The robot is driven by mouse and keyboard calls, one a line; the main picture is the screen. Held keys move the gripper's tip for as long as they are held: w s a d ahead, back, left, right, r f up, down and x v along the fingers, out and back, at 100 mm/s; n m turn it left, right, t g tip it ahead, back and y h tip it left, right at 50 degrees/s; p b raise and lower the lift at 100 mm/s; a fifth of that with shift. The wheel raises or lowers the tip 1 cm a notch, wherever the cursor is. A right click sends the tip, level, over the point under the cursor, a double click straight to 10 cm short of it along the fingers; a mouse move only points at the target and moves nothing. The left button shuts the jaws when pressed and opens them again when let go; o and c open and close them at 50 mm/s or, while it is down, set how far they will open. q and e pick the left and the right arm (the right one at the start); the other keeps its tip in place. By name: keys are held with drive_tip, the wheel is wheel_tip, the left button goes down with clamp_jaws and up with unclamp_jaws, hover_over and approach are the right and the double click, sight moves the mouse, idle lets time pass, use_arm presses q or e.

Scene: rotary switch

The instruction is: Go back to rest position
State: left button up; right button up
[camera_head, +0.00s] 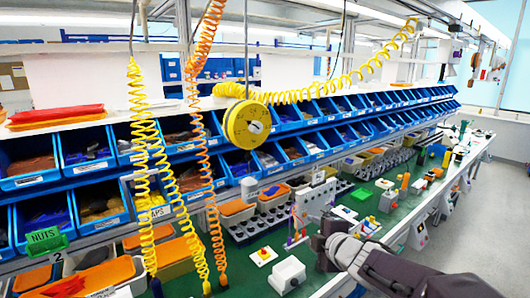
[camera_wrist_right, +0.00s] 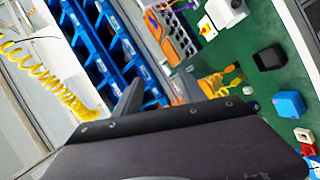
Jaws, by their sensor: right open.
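My right gripper (camera_head: 322,232) reaches in from the lower right in the head view and hangs over the green bench. In the right wrist view its two fingers (camera_wrist_right: 157,90) stand apart with nothing between them. A white switch box (camera_head: 287,274) sits on the bench to the left of the gripper, apart from it. The box also shows at the top of the right wrist view (camera_wrist_right: 226,12). A small white base with a red and yellow button (camera_head: 264,255) stands beside the box. My left gripper is not in view.
Rows of blue bins (camera_head: 95,153) line the back of the bench. Coiled yellow (camera_head: 148,180) and orange hoses hang at the left, with a yellow reel (camera_head: 247,124) overhead. Several small devices stand along the green bench top (camera_head: 240,279). The floor at right (camera_head: 490,220) is clear.

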drive_tip(key=s+d+f+m+g+h, duration=0.2)
drive_tip(key=s+f+m, duration=0.2)
drive_tip(key=f, duration=0.3)
drive_tip(key=s+d+f+m+g+h, duration=0.1)
drive_tip(key=s+d+f+m+g, duration=0.25)
drive_tip(key=f, duration=0.35)
drive_tip(key=s+f+m+g, duration=0.3)
drive_tip(key=s+f+m, duration=0.1)
drive_tip(key=s, duration=0.4)
drive_tip(key=s+a+f+m+g, duration=0.1)
drive_tip(key=s+f+m+g, duration=0.2)
drive_tip(key=s+m, duration=0.4)
drive_tip(key=shift+s+f, duration=0.85)
drive_tip(key=shift+s, duration=0.25)
drive_tip(key=shift+a, duration=0.1)
